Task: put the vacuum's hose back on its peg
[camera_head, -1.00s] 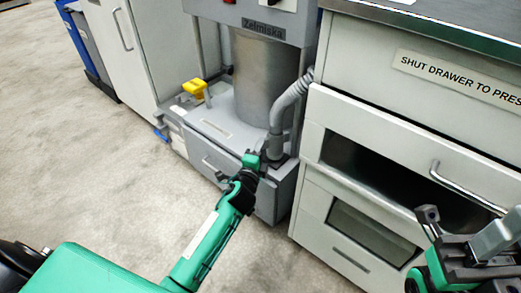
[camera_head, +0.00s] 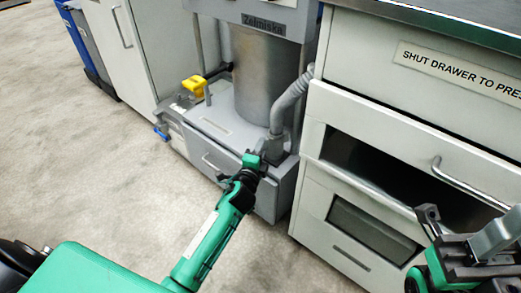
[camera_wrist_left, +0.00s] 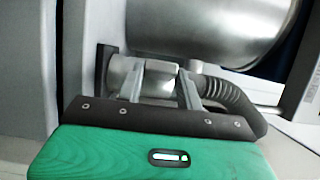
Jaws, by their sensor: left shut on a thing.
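The vacuum (camera_head: 262,75) is a grey unit with a steel drum, standing between the cabinets. Its grey ribbed hose (camera_head: 291,97) runs down its right side to a smooth grey end at the base. My left gripper (camera_head: 263,158) is at that end, low in front of the vacuum. In the left wrist view its two fingers (camera_wrist_left: 162,85) are closed around the grey cuff, and the ribbed hose (camera_wrist_left: 228,97) bends off to the right. I cannot tell which part is the peg. My right gripper (camera_head: 465,235) is at the lower right with its fingers apart and empty.
A yellow handle (camera_head: 193,86) on a black rod sticks out left of the drum. A labelled drawer unit (camera_head: 400,110) with a dark open gap stands to the right. A white cabinet (camera_head: 120,40) is at the left. The floor (camera_head: 80,150) in front is clear.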

